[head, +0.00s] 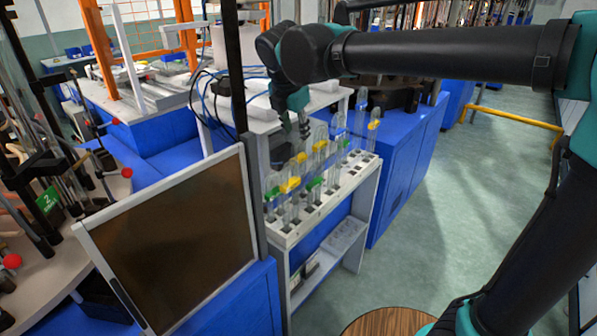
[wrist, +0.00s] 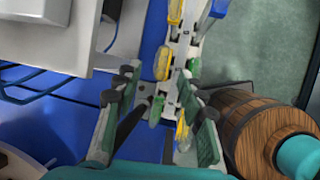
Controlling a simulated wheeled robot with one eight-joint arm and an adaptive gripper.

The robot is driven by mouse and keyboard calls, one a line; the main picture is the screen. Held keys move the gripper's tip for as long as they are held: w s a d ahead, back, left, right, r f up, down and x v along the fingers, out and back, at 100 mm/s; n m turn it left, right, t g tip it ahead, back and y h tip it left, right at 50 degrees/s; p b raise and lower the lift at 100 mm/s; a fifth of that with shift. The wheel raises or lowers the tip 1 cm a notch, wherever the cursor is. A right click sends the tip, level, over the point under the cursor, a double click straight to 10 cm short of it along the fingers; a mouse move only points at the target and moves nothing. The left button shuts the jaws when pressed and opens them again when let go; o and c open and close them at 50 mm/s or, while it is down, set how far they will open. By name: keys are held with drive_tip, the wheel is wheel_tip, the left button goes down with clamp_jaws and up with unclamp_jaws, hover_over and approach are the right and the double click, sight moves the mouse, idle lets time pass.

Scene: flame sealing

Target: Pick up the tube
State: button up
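Several clear tubes with yellow, green and blue caps stand upright in a white rack (head: 283,237) in the head view. A yellow-capped tube (head: 290,186) and a green-capped tube (head: 272,194) are near its front left end. My gripper (head: 291,143) hangs above the rack's left side. In the wrist view my gripper (wrist: 158,85) has its fingers spread apart. A green cap (wrist: 157,110) shows between them, and a yellow cap (wrist: 182,132) shows close to the right finger. Neither is visibly gripped. Which tube is meant, I cannot tell.
A brown framed panel (head: 180,236) stands left of the rack, with a dark upright post (head: 240,100) beside it. Blue cabinets (head: 398,160) are behind right. A wooden barrel (wrist: 262,130) is at the wrist view's right. Open floor (head: 470,180) lies right.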

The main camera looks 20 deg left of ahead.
sight(296, 141)
drive_tip(key=shift+s+x, duration=0.15)
drive_tip(key=shift+x, duration=1.2)
drive_tip(key=shift+s+x, duration=0.1)
drive_tip(key=shift+x, duration=1.3)
